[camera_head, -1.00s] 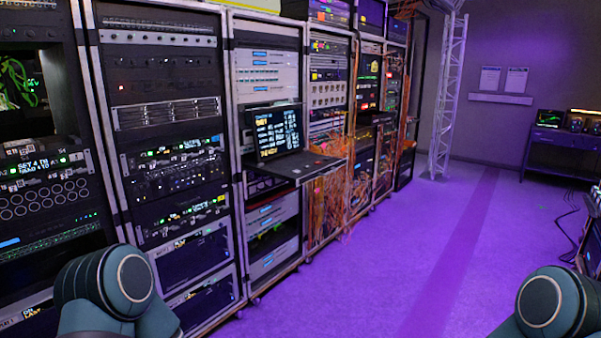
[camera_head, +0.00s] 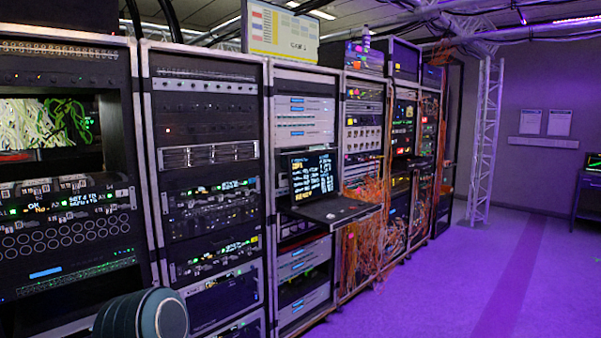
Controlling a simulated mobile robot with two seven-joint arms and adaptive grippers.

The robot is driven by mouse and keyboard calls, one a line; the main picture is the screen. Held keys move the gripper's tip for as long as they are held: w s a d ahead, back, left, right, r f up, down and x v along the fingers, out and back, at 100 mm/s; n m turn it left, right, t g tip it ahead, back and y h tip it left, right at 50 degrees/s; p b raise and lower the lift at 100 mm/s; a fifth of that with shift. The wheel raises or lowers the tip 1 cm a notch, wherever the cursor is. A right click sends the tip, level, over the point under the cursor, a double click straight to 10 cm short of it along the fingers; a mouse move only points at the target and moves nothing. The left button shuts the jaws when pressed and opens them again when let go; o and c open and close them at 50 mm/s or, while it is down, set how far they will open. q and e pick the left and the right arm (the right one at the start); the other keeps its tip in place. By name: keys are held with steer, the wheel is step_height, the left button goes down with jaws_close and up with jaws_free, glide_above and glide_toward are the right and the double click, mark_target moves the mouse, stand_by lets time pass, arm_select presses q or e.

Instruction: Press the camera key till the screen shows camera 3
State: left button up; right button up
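A screen (camera_head: 45,130) in the left rack shows a picture of pale and green cables; I can read no camera number on it. A pull-out console (camera_head: 330,208) with an open display (camera_head: 312,175) stands out from the third rack; the display shows lines of white and yellow text too small to read. A bright screen (camera_head: 283,30) on top of that rack shows yellow panels and small text. I cannot pick out the camera key among the many small controls. Neither gripper is in view; only a rounded part of my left arm shows at the bottom left.
A row of racks (camera_head: 207,75) runs from the left into the distance. Orange cables (camera_head: 365,225) hang at the farther racks. A truss tower (camera_head: 486,140) stands near the back wall. The purple-lit floor (camera_head: 440,285) at the right is clear.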

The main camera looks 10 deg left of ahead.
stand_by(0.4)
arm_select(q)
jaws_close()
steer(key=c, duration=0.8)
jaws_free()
